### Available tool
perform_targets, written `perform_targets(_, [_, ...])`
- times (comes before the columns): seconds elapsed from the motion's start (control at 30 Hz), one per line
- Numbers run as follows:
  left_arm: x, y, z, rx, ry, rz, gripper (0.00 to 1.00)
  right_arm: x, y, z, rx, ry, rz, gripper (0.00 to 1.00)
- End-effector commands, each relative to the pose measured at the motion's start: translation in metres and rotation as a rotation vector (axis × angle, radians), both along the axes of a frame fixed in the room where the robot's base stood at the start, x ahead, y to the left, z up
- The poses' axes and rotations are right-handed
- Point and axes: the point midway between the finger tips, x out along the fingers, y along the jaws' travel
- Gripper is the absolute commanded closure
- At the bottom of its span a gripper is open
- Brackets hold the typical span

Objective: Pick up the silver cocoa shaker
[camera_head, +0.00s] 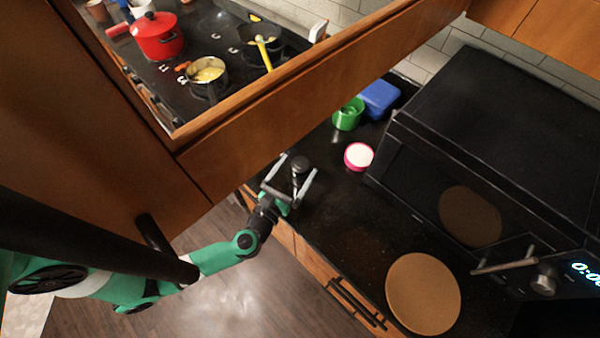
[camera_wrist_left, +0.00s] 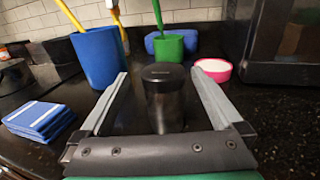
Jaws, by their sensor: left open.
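The cocoa shaker (camera_wrist_left: 165,100) is a small dark cylinder with a black top, standing upright on the black counter. In the head view the shaker (camera_head: 300,165) shows between the fingers of my left gripper (camera_head: 292,176). My left gripper (camera_wrist_left: 160,92) is open, with one finger on each side of the shaker in the wrist view. Gaps show between the fingers and the shaker. My right gripper is not in view.
A pink-rimmed white container (camera_head: 358,156), a green cup (camera_head: 348,114) and a blue box (camera_head: 379,98) stand behind. A blue holder (camera_wrist_left: 99,57) and blue coasters (camera_wrist_left: 40,120) are at left in the wrist view. A microwave (camera_head: 480,160) and round board (camera_head: 423,293) are at right.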

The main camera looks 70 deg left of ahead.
Motion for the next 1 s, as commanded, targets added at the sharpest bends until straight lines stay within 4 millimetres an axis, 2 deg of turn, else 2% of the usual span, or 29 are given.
perform_targets(0.23, [0.032,0.024,0.002,0.000,-0.003,0.003,0.00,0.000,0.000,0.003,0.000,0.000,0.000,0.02])
perform_targets(0.5, [0.036,0.027,0.001,0.001,-0.001,0.000,0.00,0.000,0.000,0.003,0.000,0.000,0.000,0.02])
perform_targets(1.0, [0.036,0.027,0.001,0.000,-0.001,0.000,0.90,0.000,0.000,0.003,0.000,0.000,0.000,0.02])
